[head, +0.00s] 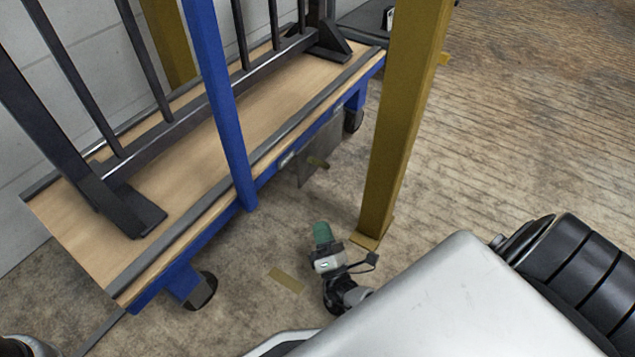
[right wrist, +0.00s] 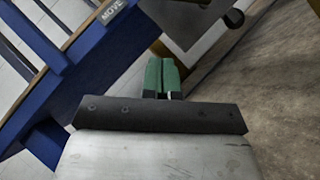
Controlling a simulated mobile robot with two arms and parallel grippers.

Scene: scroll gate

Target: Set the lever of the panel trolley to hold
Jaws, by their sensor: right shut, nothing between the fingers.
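The panel trolley has a wooden deck (head: 215,140) on a blue frame and stands at the left of the head view. The plate also shows at the top of the right wrist view (right wrist: 190,20). My left gripper is out of view.
A black barred gate (head: 190,120) stands on the deck. A yellow post (head: 400,120) rises just right of my right gripper. A blue upright (head: 220,100) stands at the trolley's near side. The floor (head: 500,130) right of the post is clear.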

